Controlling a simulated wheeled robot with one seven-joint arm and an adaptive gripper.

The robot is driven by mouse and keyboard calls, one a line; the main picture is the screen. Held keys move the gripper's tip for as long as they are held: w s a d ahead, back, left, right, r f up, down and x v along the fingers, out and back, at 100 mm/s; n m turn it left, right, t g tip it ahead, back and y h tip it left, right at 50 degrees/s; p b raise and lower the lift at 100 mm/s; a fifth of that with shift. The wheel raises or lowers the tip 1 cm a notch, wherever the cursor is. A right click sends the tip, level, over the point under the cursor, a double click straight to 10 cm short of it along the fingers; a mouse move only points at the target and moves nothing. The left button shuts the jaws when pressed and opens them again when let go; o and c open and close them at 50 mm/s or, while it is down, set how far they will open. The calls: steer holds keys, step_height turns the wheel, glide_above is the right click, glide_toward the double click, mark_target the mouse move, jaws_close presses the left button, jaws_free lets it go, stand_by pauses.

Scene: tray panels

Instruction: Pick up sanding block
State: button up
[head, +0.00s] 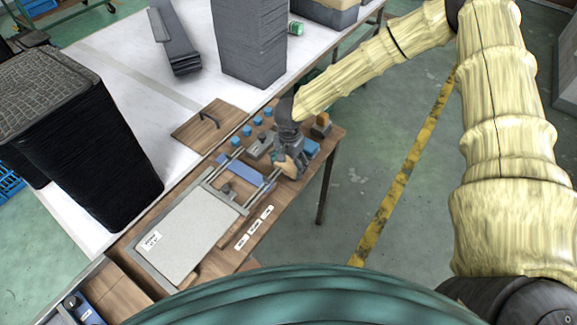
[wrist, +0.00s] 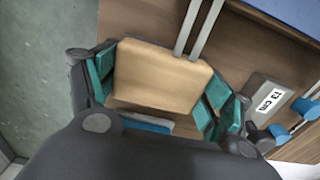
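A tan, flat-faced block (wrist: 158,76) fills the space between the green finger pads of my gripper (wrist: 160,88) in the wrist view. The pads press against its left and right sides, so the gripper looks shut on it. In the head view my gripper (head: 287,156) is over the right part of the wooden board, and the tan block (head: 288,169) shows at its fingertips. I take this block to be the sanding block. I cannot tell whether it touches the board below.
The wooden board (head: 222,262) carries a grey panel (head: 190,235), metal rails, a blue piece (head: 240,172) and several blue knobs. A small orange-brown block (head: 322,124) stands near its right end. Tall dark stacks (head: 85,130) stand on the white table behind.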

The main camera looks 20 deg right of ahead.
mark_target(289, 163)
stand_by(0.3)
steer(key=shift+r+b, duration=1.2)
steer(key=shift+r, duration=3.8)
